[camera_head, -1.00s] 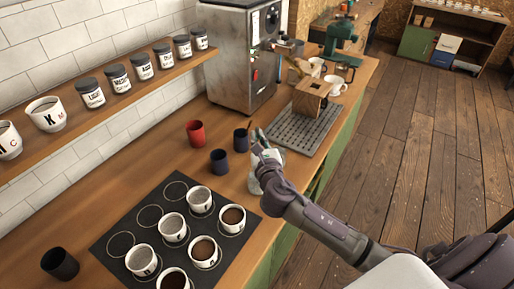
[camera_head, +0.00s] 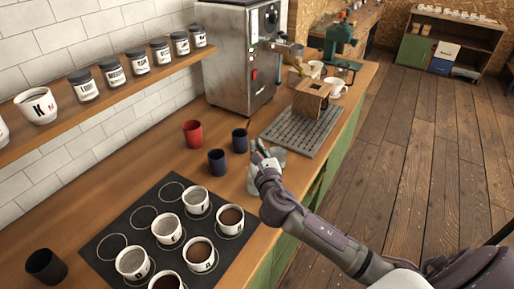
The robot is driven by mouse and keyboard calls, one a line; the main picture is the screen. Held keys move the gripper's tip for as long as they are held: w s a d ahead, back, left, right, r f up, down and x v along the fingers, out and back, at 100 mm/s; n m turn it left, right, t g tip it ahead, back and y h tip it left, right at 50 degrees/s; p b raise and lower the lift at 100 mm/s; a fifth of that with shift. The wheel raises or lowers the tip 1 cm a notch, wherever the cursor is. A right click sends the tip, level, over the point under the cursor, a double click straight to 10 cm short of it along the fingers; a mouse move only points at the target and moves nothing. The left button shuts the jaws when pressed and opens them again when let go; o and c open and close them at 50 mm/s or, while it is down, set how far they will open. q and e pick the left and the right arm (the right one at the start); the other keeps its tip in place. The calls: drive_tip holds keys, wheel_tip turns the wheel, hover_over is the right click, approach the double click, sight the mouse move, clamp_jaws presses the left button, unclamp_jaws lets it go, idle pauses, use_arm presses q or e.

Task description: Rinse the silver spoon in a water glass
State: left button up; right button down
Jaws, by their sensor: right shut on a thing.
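My right gripper (camera_head: 264,161) is shut over the counter, on a thin, dark-looking piece that sticks up from its fingers, apparently the silver spoon (camera_head: 260,146). The spoon's lower end is hidden. Clear glass (camera_head: 252,182), apparently the water glass, shows just below and left of the gripper, partly covered by it. I cannot tell whether the spoon is inside the glass or touches it. My left gripper is out of view.
A black mat (camera_head: 97,248) with several white cups lies in front. A grey slatted tray (camera_head: 288,131) lies behind.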

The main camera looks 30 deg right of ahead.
wheel_tip(320, 180, down, 7)
drive_tip(key=b, duration=0.4)
drive_tip(key=shift+f+b, duration=0.15)
drive_tip(key=shift+b, duration=0.2)
idle(0.3)
drive_tip(key=shift+r+p, duration=0.45)
drive_tip(key=shift+p, duration=0.2)
drive_tip(key=shift+f, duration=0.15)
drive_tip(key=shift+f, duration=0.25)
